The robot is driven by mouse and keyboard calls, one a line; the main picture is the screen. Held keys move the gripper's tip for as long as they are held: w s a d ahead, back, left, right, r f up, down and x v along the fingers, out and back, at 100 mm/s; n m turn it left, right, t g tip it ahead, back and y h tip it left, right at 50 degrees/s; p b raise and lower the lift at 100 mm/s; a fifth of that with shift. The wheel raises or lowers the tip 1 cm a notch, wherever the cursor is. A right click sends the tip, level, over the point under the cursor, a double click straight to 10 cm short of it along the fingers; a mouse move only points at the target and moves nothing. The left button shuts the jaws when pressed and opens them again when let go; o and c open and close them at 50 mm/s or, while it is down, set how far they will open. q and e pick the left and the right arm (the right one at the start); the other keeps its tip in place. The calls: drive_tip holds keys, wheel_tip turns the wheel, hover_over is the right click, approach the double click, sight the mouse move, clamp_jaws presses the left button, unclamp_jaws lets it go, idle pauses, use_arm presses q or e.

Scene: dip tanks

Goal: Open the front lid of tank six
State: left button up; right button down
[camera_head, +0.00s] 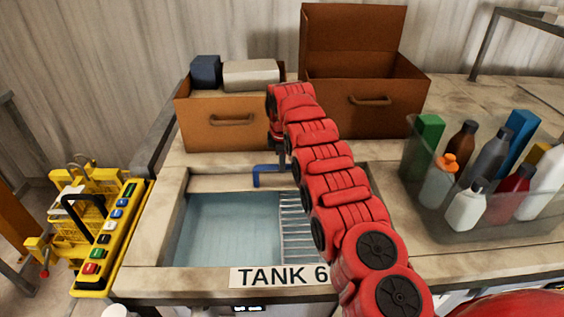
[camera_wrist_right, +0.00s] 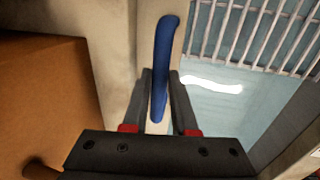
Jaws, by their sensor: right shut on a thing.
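Tank six (camera_head: 180,235) is a basin in the worktop with a "TANK 6" label (camera_head: 281,276) on its front edge. Pale blue water and a metal grating show inside, with no cover seen over the visible part. A blue handle (camera_head: 266,173) stands at the tank's back edge, beside a narrow pale strip; I cannot tell whether that strip is the lid. My right gripper (camera_head: 281,157) reaches the handle from behind and above. In the right wrist view the blue handle (camera_wrist_right: 163,60) lies between the two fingers, gripped. My red arm hides the tank's right part.
Two brown boxes stand behind the tank, one closed off by grey items (camera_head: 250,74) on top, one with a raised lid (camera_head: 352,40). A clear bin of bottles (camera_head: 478,228) stands right. A yellow button panel (camera_head: 112,237) is left.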

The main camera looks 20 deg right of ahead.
drive_tip(key=c, duration=0.7)
unclamp_jaws()
drive_tip(key=shift+r+b, duration=0.2)
drive_tip(key=shift+b, duration=0.2)
drive_tip(key=shift+s+a+r+b, duration=0.1)
drive_tip(key=shift+s+r+b, duration=0.1)
drive_tip(key=shift+r+b, duration=0.75)
drive_tip(key=s+r+p, duration=0.3)
drive_tip(key=r+p, duration=0.1)
drive_tip(key=r, duration=1)
drive_tip(key=shift+a+r, duration=0.4)
